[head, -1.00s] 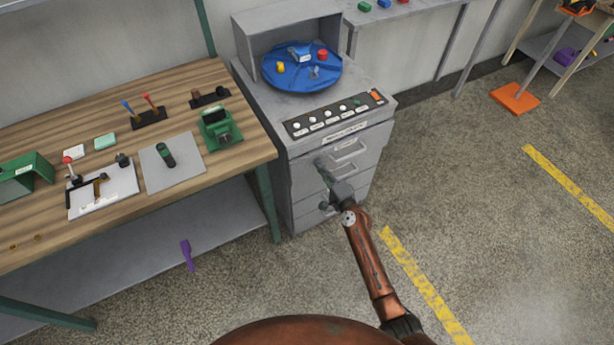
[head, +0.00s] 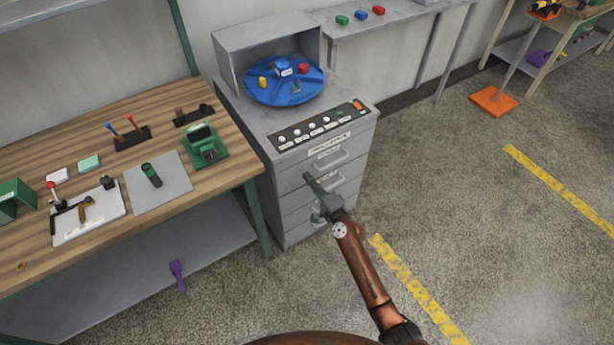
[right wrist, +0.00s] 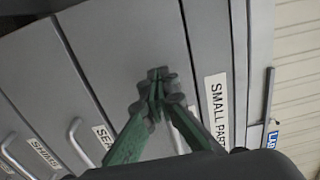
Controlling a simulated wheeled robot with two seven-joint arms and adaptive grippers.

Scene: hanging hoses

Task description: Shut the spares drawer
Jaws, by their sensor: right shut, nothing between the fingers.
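The grey drawer cabinet (head: 292,190) stands right of the bench, with several drawers stacked in its front. The top drawer handle (head: 331,158) shows just above my right gripper (head: 312,182). My right gripper is shut and empty, its fingertips close in front of the upper drawer fronts; contact cannot be told. In the right wrist view the shut green fingers (right wrist: 157,90) cover part of a drawer front beside the "SMALL PART" label (right wrist: 217,108). A "SHIMS" label (right wrist: 43,152) is readable. No spares label is readable, and the drawer fronts look about flush. My left gripper is out of view.
A blue turntable (head: 284,82) with small parts and a switch panel (head: 318,124) are on the cabinet top. The wooden bench (head: 110,165) with fixtures stands close on the left. Open floor (head: 450,210) with yellow lines lies to the right.

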